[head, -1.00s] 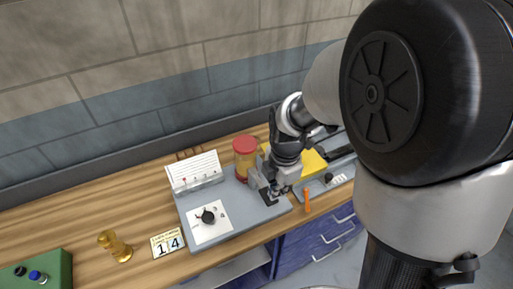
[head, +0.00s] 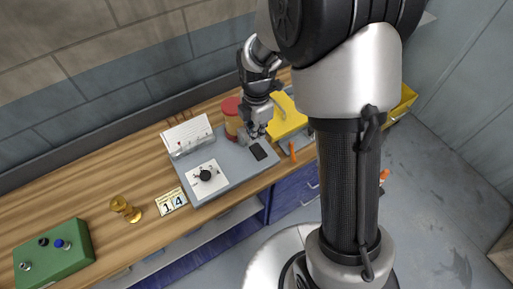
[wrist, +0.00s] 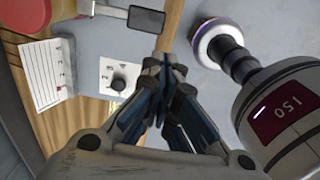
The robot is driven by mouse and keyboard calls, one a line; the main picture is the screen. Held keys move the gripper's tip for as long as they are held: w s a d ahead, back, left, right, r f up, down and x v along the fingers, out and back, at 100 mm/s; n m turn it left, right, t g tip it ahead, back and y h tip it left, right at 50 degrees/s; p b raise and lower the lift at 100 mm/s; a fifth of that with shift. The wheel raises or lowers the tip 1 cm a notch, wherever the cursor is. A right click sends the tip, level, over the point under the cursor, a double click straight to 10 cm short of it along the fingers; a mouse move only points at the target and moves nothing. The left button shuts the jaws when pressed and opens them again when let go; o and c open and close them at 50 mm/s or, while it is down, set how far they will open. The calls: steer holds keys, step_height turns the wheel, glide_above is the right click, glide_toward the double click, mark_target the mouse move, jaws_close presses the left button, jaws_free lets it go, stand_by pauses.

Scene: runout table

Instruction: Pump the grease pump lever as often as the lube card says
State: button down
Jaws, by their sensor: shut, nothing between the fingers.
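The grease pump has a red-capped amber reservoir (head: 232,118) on a grey base plate (head: 222,166). The lever's black grip (head: 259,151) shows in front of it, and in the wrist view (wrist: 145,19) it sits at the end of a grey rod. The white lube card (head: 187,134) stands at the back left of the plate; its writing is too small to read. It also shows in the wrist view (wrist: 41,77). My gripper (head: 257,132) is shut and empty, just behind the lever grip in the head view and apart from it in the wrist view (wrist: 165,64).
A black knob (head: 206,175) on a white dial plate sits on the base. A card reading 14 (head: 171,201), a brass piece (head: 124,209) and a green box with buttons (head: 54,256) are left. A yellow object (head: 288,117) and orange item (head: 292,152) are right.

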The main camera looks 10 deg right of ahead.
step_height(320, 180, down, 14)
steer(key=shift+r, duration=0.2)
stand_by(0.4)
